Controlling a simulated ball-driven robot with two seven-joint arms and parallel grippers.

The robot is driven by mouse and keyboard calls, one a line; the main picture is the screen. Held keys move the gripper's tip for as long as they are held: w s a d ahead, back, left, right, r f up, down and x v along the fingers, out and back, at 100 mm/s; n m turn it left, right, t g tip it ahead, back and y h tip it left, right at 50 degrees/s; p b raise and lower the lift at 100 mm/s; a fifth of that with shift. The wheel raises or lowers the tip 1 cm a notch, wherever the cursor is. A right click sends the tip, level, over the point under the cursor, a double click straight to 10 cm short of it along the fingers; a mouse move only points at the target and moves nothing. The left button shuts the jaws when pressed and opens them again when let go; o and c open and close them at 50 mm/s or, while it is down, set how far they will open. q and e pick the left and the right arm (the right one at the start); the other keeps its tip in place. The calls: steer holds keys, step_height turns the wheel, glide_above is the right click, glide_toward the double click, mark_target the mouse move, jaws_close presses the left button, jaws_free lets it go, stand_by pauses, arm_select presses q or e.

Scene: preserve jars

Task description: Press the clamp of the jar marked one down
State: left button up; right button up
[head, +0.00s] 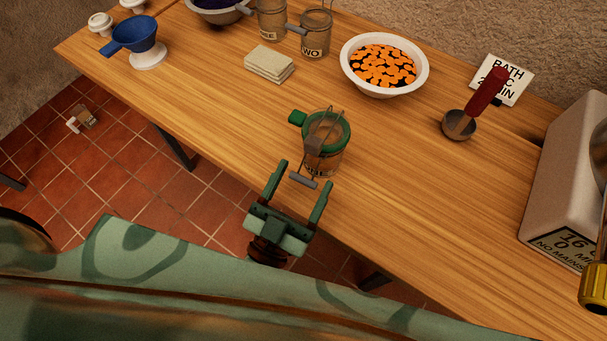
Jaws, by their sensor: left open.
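A glass jar (327,160) with a green ring stands near the table's front edge in the head view. Its label is partly hidden and only its last letters show, so I cannot read the mark fully. Its wire clamp (304,180) hangs out at the front, with a grey bar at its end; a green tab sticks out at the back left. My left gripper (305,174) is open, its two fingers on either side of the bar and apart from each other. I cannot tell whether it touches the clamp.
Behind stand a jar marked two (316,38) and another jar (271,20), a white bowl (424,68) of orange slices, folded cloths (268,63), a blue funnel (135,34), and a red-handled ladle (459,125). A white box (560,190) stands right. Wood right of the jar is clear.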

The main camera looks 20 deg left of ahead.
arm_select(q)
steer(key=shift+w+d+r, duration=0.15)
steer(key=shift+w+r, duration=0.1)
steer(key=shift+w, duration=0.3)
steer(key=c, duration=1)
steer(key=shift+w+f+t+b, duration=0.1)
steer(key=shift+f+t+b, duration=0.3)
steer(key=shift+b, duration=0.8)
steer(key=shift+t, duration=0.3)
steer(key=shift+r, duration=0.15)
